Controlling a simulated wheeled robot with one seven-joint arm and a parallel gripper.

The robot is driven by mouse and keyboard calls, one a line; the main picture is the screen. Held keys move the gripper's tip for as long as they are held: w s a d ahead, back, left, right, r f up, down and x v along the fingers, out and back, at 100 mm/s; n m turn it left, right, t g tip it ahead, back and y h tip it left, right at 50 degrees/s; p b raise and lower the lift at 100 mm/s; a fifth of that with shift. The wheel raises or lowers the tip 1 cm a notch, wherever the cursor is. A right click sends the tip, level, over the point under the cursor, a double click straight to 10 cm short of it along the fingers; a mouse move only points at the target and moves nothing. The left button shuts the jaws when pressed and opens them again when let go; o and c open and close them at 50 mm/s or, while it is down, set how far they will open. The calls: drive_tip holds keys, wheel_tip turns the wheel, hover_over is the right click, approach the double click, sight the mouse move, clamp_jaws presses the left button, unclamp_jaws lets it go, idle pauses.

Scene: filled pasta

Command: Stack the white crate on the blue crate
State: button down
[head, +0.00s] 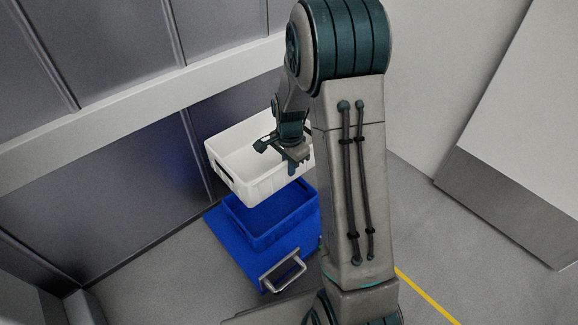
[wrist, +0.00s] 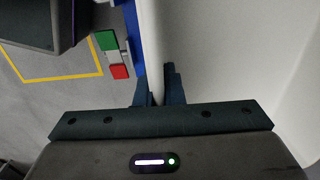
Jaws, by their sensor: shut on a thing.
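The white crate (head: 254,184) is upright and empty in the head view. My gripper (head: 294,162) is shut on its near right wall. In the wrist view the fingers (wrist: 158,92) straddle the white crate's wall (wrist: 156,45), one finger on each side. The blue crate (head: 270,228) is below the white crate, and its front interior shows. The white crate hides its back part. The white crate appears raised above the blue crate and set toward the back wall; the exact gap cannot be told.
Dark wall panels (head: 150,170) stand close behind and left. Grey floor is open at front left. A yellow line (head: 428,295) marks the floor at right.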

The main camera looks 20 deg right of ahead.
drive_tip(key=shift+f+b, duration=4.7)
drive_tip(key=shift+f, duration=4.4)
drive_tip(key=c, duration=1.5)
unclamp_jaws()
drive_tip(key=shift+o, duration=0.2)
drive_tip(key=shift+f, duration=0.1)
wheel_tip(320, 180, up, 16)
drive_tip(key=p, duration=1.3)
